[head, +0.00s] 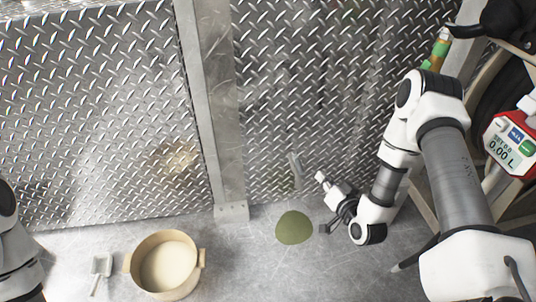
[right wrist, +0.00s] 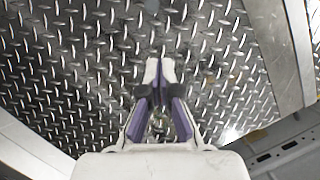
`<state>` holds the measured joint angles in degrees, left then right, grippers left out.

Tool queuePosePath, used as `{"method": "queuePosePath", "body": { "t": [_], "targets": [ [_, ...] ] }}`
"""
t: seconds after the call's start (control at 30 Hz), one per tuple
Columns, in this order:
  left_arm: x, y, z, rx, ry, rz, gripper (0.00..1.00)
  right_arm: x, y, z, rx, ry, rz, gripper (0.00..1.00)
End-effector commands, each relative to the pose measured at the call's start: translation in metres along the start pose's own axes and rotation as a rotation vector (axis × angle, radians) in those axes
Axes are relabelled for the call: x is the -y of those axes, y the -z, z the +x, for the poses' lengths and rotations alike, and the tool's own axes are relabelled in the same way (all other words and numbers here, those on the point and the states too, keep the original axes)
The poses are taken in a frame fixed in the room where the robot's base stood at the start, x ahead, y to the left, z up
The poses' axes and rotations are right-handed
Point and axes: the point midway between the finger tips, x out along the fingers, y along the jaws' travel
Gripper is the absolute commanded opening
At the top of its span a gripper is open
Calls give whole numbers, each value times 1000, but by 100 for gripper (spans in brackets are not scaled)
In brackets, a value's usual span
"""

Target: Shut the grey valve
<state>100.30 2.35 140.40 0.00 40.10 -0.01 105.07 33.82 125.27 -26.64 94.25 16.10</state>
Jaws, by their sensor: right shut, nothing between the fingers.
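A small grey upright piece (head: 295,170) shows against the diamond plate in the middle of the head view. It may be the grey valve, but it is too small to tell its shape or setting. My right gripper (head: 322,178) is just to its right and lower, apart from it in the picture, pointing up and left. In the right wrist view its fingers (right wrist: 160,72) are shut with nothing between them, in front of bare diamond plate. No valve can be made out in that view. My left gripper is out of view.
A pale pot (head: 142,246) and a small grey scoop-like tool (head: 101,266) are on the floor at lower left. An olive round patch (head: 294,228) lies below my right gripper. A red meter (head: 508,148) reading 0.00 L is at right. A metal post (head: 207,110) divides the plate wall.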

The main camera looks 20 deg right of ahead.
Motion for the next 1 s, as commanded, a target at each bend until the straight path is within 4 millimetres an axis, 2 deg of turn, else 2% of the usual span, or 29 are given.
{"method": "queuePosePath", "body": {
  "t": [0.03, 0.1, 0.43, 0.57, 0.67, 1.0],
  "targets": [
    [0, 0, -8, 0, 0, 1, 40, -3, 13, -3, -17, -17, 11, 0],
    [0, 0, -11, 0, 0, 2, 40, -6, 20, -5, -29, -29, 20, 0],
    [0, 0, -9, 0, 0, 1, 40, -6, 19, -4, -28, -28, 19, 0],
    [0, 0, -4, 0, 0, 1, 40, -7, 18, 4, -28, -26, 17, 0],
    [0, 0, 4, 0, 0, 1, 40, -8, 17, 19, -29, -24, 15, 0],
    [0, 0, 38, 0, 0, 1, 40, -11, 17, 93, -30, -24, 15, 0]
  ]
}}
